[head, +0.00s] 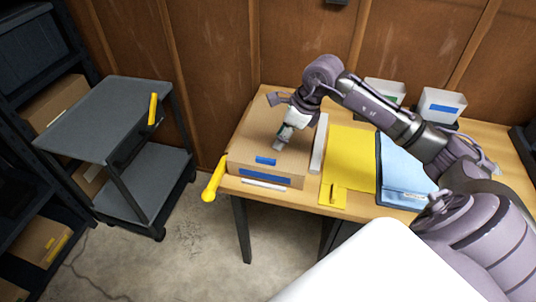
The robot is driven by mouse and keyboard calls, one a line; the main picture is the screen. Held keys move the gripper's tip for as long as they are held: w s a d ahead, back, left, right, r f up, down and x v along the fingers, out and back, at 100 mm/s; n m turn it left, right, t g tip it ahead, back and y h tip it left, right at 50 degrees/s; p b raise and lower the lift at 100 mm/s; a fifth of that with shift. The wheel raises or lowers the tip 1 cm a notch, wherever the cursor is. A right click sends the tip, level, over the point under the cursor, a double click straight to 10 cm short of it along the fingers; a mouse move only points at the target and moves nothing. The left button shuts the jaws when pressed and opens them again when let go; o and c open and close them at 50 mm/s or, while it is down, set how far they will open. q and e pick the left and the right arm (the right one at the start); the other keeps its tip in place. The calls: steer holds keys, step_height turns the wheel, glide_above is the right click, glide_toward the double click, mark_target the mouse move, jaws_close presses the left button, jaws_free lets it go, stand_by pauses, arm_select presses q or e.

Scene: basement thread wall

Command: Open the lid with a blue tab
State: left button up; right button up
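A flat cardboard box (243,133) lies on the wooden table, with its lid down as far as I can see. A small blue tab (266,161) sits at the front edge of its top, and a longer blue strip (265,177) is on the front face below. My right gripper (279,144) points down at the top of the box, behind the tab and slightly to its right. Whether it touches the lid is unclear, and its fingers are too small to read. My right arm hides part of the box's back. My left gripper is not in view.
A yellow cylinder-like handle (213,180) stands at the table's left edge. A yellow folder (350,154) and a light blue folder (399,188) lie right of the box. Two white bins, one with a blue label (441,106), stand behind. A grey cart (105,118) stands left.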

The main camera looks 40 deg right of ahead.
mark_target(266, 159)
steer(key=p+x, duration=0.1)
steer(key=x, duration=0.8)
steer(key=shift+w+a+f+p, duration=0.1)
steer(key=shift+a+f+p, duration=0.05)
steer(key=shift+f+p, duration=0.2)
steer(key=shift+c, duration=0.3)
jaws_close()
steer(key=shift+r, duration=0.1)
